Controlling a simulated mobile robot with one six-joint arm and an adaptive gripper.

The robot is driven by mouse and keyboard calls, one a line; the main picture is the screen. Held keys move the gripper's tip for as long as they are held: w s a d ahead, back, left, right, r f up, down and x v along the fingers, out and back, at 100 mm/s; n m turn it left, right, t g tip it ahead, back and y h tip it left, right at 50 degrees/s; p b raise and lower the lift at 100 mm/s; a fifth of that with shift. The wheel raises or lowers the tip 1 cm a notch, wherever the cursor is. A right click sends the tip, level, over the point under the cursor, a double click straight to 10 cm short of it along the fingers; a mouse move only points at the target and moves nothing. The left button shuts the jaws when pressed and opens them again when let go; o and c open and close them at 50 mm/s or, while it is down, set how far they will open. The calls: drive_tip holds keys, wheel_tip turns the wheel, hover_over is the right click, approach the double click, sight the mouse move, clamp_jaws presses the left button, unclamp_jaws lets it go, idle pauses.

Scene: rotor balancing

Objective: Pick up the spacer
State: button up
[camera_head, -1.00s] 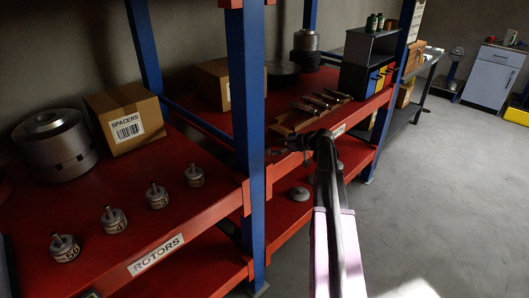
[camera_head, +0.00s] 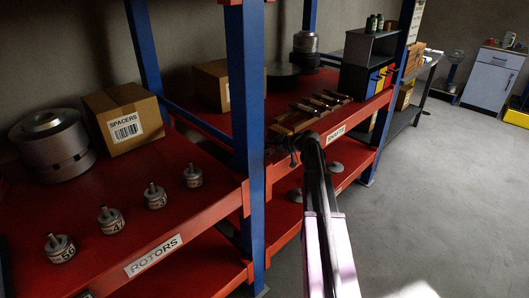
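No loose part is clearly recognisable as the spacer. A cardboard box labelled SPACERS (camera_head: 123,121) stands closed-looking on the left red shelf; its contents are hidden. My arm reaches up from the bottom of the picture to the right-hand shelf unit. My gripper (camera_head: 290,152) is small, dark and partly hidden by my arm, close to the front edge of the upper right shelf, near the wooden rack. I cannot tell whether its fingers are open or shut, or whether they hold anything.
Several small numbered rotors (camera_head: 110,220) stand along the left shelf, with a large metal cylinder (camera_head: 52,145) behind. A blue post (camera_head: 246,120) stands left of my gripper. A wooden rack (camera_head: 300,119) holds several shafts. The floor at right (camera_head: 440,200) is clear.

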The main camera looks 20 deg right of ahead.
idle(0.4)
drive_tip(key=c, duration=1.3)
drive_tip(key=shift+r, duration=0.2)
